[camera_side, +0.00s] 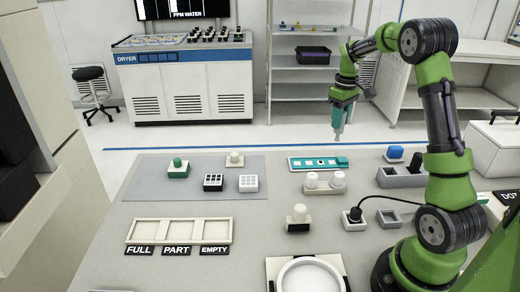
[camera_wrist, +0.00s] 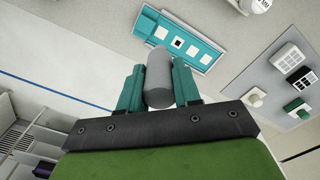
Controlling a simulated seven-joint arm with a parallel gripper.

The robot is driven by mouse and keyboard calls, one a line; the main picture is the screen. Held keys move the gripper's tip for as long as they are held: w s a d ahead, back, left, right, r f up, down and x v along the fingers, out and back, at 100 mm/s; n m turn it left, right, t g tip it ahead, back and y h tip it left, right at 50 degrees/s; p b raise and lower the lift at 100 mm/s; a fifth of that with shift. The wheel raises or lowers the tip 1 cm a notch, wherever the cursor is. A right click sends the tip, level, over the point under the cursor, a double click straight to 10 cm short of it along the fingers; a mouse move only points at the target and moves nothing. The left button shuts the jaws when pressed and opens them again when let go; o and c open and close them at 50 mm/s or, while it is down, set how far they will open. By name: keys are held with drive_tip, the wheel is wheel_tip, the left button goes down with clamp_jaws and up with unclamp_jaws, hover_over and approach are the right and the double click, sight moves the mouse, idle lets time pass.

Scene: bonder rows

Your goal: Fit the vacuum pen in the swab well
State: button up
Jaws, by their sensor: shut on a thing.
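My gripper (camera_side: 341,112) hangs in the air above the far side of the table, beyond the teal strip. In the wrist view its two teal fingers (camera_wrist: 158,88) are shut on a plain grey cylinder (camera_wrist: 158,75), which I take for the vacuum pen. Its lower end (camera_side: 338,136) shows small and pale below the fingers in the side view, clear of the table. No well is labelled as the swab well. An open grey square well (camera_side: 391,218) stands at the right, and a larger grey divided holder (camera_side: 402,181) stands behind it; I cannot tell which is meant.
A teal strip with squares (camera_side: 319,163) lies below my gripper. In front are a block with two white knobs (camera_side: 324,183), a cream-knobbed block (camera_side: 298,220) and a black plug with a cable (camera_side: 355,216). A three-part tray (camera_side: 180,231) lies at the left. Bare table separates them.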

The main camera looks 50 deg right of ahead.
drive_tip(key=s+d+r+m, duration=0.1)
drive_tip(key=s, duration=0.8)
drive_tip(key=s+d+m, duration=0.1)
drive_tip(key=s, duration=0.8)
drive_tip(key=shift+s+d+r, duration=0.15)
drive_tip(key=shift+d+r, duration=0.15)
drive_tip(key=shift+r, duration=0.05)
drive_tip(key=shift+f, duration=2.4)
drive_tip(key=shift+f, duration=0.1)
drive_tip(key=shift+f, duration=1.5)
drive_tip(key=shift+f, duration=0.4)
